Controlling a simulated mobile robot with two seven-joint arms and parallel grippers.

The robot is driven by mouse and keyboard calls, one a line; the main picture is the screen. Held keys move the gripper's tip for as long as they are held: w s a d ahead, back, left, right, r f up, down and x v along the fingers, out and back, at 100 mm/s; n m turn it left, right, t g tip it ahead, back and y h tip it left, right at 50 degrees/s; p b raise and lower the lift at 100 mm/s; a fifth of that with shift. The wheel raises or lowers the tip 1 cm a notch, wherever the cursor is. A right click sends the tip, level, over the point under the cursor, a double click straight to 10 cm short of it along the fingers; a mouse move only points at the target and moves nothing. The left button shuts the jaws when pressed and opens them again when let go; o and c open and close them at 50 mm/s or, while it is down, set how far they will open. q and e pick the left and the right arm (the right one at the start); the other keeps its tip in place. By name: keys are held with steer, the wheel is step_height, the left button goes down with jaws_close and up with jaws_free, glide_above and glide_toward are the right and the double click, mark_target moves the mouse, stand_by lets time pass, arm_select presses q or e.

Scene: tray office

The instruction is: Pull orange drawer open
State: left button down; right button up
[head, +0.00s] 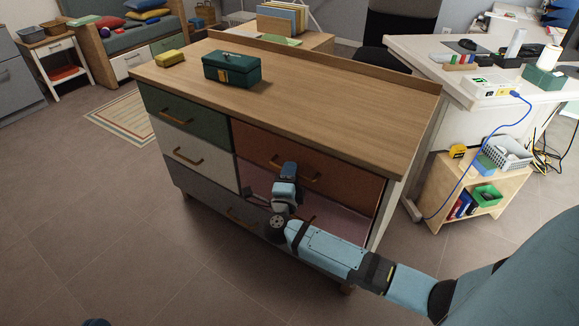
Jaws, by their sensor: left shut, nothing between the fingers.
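The orange drawer (250,138) is the wide upper right front of a wooden-topped cabinet and looks flush with it. Its bar handle (313,179) is partly hidden behind my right gripper (288,170). My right arm comes in from the right and bends up in front of the cabinet, so the gripper overlaps the handle. Its fingers are hidden, so I cannot tell whether they touch or grip the handle. A small dark part of my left gripper (95,322) shows at the bottom edge, shut and well away from the cabinet.
A green box (232,70) and yellow object (170,57) stand on top. A desk (445,70) and low shelf (450,190) stand right. Floor at front left is clear.

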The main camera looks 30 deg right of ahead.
arm_select(q)
steer(key=shift+w+d+f, duration=0.1)
steer(key=shift+w, duration=0.1)
arm_select(e)
steer(key=shift+w+d+r, duration=0.1)
steer(key=shift+w+d, duration=0.15)
steer(key=shift+c, duration=0.3)
jaws_close()
arm_select(q)
steer(key=shift+s, duration=0.1)
arm_select(e)
steer(key=shift+a, duration=0.15)
